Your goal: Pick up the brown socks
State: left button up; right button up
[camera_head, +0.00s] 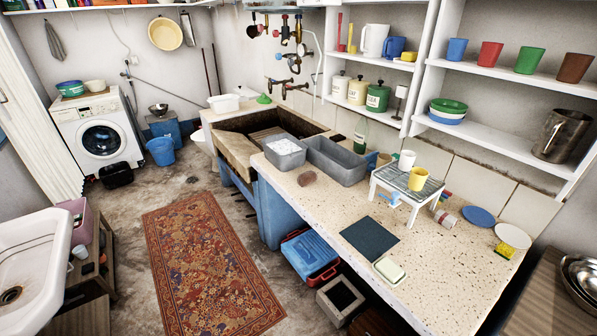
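A small brown rounded bundle (307,178), which looks like the rolled-up brown socks, lies on the speckled stone counter (440,265). It sits in front of the two grey bins, apart from them, near the counter's front edge. Its fine detail is too small to tell. Neither of my grippers shows in the head view.
A grey bin with white contents (284,152) and an empty-looking grey bin (335,160) stand behind the bundle. A small white stand (385,186) with cups, a dark mat (369,238) and a soap dish (389,271) are to the right. A patterned rug (212,265) covers the floor.

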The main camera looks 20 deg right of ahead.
aim_at(307, 178)
jog(key=i+z, duration=0.3)
jog(key=i, duration=0.15)
jog(key=i+j+z, duration=0.15)
jog(key=i+z, duration=0.15)
jog(key=i+j+z, duration=0.1)
jog(key=i+z, duration=0.2)
jog(key=i+j+z, duration=0.2)
jog(key=i+z, duration=0.15)
jog(key=i, duration=0.2)
